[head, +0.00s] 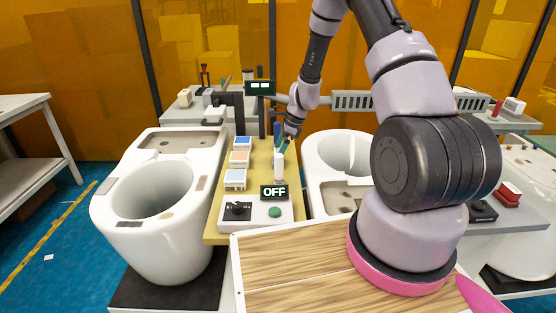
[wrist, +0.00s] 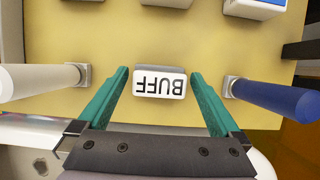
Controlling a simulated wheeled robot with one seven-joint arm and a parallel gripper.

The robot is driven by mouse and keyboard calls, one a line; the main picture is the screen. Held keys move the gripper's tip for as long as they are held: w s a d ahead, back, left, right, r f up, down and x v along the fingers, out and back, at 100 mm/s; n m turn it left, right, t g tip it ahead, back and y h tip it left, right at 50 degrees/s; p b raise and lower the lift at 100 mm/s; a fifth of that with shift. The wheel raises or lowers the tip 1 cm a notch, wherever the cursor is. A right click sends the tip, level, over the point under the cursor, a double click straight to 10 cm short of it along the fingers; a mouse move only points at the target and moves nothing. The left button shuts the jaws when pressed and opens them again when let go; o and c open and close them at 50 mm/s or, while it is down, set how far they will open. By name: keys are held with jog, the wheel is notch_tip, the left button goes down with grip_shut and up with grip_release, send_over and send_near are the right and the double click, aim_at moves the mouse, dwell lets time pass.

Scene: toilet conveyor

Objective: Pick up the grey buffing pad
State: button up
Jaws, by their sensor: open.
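The grey buffing pad (wrist: 160,69) shows in the wrist view as a small block with a white face marked BUFF, upside down in the picture. It stands over the yellow board. My gripper (wrist: 159,76) is open, with one green finger on each side of the pad and visible gaps between. I cannot tell the height of the fingers relative to it. In the head view my gripper (head: 284,142) is over the yellow board (head: 259,155); the pad cannot be made out there.
In the wrist view a white cylinder (wrist: 40,82) lies left of the fingers and a blue cylinder (wrist: 275,98) right. In the head view, several pad-like blocks (head: 239,158) line the board's left side, with an OFF display (head: 274,192) in front. Toilet bowls (head: 160,190) flank the board.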

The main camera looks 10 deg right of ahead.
jog(key=c, duration=1.4)
jog(key=shift+r, duration=0.15)
notch_tip(320, 180, up, 10)
jog(key=shift+f, duration=0.1)
